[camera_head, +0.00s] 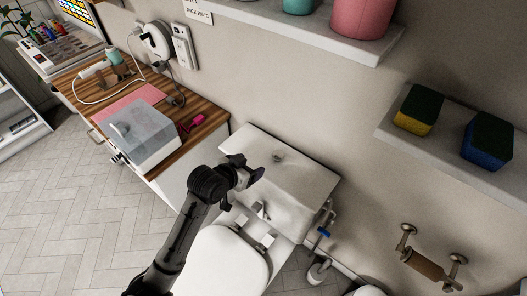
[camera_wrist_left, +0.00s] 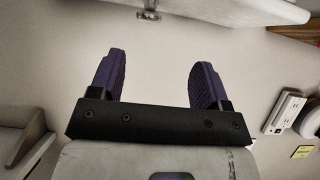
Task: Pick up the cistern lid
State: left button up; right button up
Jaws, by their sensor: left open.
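The cistern lid (camera_head: 300,175) is a white slab on top of the toilet cistern (camera_head: 290,208) against the wall. A small metal knob (camera_head: 278,156) stands on the lid. My left gripper (camera_head: 254,175) is over the lid's left part in the head view, hiding some of it. In the left wrist view the jaws (camera_wrist_left: 157,78) are spread, with empty space between two purple fingers. A white edge, apparently the lid (camera_wrist_left: 215,9), with a metal fitting (camera_wrist_left: 149,13) shows at the top, apart from the fingers. My right gripper is not in view.
A wooden counter (camera_head: 208,125) with a white box (camera_head: 143,135) and cables stands left of the cistern. Above are a shelf with cups (camera_head: 310,35) and a shelf with sponges (camera_head: 416,110). A paper holder (camera_head: 428,265) is at lower right. The toilet seat (camera_head: 222,262) is in front.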

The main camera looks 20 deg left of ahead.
pick_arm(q)
send_near(277, 156)
jog(key=shift+t, duration=0.3)
jog(key=x, duration=0.4)
jog(key=shift+a+f+p, duration=0.25)
jog(key=shift+f+p, duration=0.05)
jog(key=shift+w+d+f, duration=0.1)
jog(key=shift+w+f, duration=0.25)
jog(key=shift+w, duration=0.25)
jog(key=x, duration=0.2)
jog(key=p+x, duration=0.1)
jog(key=shift+w+d, duration=0.3)
jog(key=shift+w, duration=0.05)
jog(key=shift+w+f, duration=0.35)
jog(key=shift+w+d, duration=0.1)
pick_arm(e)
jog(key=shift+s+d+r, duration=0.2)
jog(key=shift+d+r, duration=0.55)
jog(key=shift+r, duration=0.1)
pick_arm(q)
jog(key=shift+c, duration=0.3)
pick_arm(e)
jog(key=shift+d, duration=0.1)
